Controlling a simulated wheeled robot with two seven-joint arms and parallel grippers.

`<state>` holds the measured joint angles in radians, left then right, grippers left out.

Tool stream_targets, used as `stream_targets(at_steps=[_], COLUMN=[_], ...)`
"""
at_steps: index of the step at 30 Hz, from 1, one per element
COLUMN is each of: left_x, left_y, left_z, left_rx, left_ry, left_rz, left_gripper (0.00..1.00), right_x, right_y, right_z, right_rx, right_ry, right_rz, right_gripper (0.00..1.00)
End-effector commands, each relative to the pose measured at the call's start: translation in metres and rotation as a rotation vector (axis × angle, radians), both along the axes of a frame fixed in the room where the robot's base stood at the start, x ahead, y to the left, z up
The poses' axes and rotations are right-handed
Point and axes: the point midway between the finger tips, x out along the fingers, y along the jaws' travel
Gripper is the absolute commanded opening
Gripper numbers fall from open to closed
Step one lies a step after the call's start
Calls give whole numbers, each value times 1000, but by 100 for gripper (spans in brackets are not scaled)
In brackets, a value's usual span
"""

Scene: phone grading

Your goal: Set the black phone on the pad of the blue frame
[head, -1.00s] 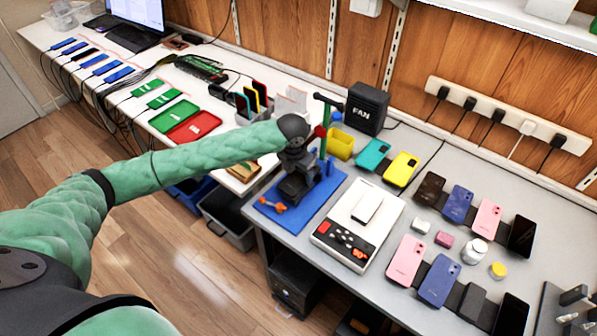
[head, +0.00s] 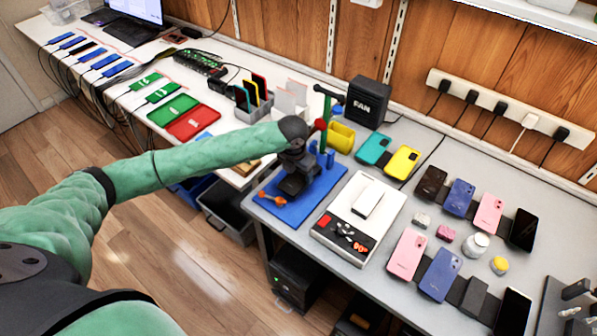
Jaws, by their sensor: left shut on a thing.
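My left gripper (head: 296,178) is low over the blue base (head: 318,203) at the near left of the grey bench. It is shut on a dark thing that it mostly hides; I cannot tell its outline. Small blue uprights (head: 327,158) and a green post (head: 325,115) with a dark head stand just behind the gripper. Which part is the pad cannot be seen. Phones lie at the right: a black one (head: 523,229) at the end of the far row, another black one (head: 512,313) at the near edge, and a dark brown one (head: 430,183). My right gripper is not in view.
An orange-handled tool (head: 271,199) lies on the blue base. A white scale (head: 386,222) stands right of it. A yellow bin (head: 341,137), a black fan box (head: 367,101) and teal and yellow phones (head: 402,162) are behind. Small jars (head: 476,244) stand between the phone rows.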

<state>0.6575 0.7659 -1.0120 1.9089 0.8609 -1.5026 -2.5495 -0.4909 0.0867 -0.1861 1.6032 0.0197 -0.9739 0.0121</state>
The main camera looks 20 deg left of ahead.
Motion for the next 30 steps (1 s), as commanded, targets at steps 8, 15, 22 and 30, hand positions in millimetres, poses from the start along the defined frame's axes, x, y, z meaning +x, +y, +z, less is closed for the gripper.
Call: stream_targets(at_steps=[8, 15, 22, 30], left_x=[0, 0, 0, 0], left_y=[0, 0, 0, 0], left_z=[1, 2, 2, 1], left_rx=[0, 0, 0, 0], left_ry=[0, 0, 0, 0], left_rz=[0, 0, 0, 0], left_gripper=[37, 37, 37, 37], right_x=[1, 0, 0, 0], right_y=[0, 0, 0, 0], right_z=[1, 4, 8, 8], right_rx=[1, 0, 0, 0], right_ry=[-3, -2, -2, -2], right_rz=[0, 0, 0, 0], right_gripper=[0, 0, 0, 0])
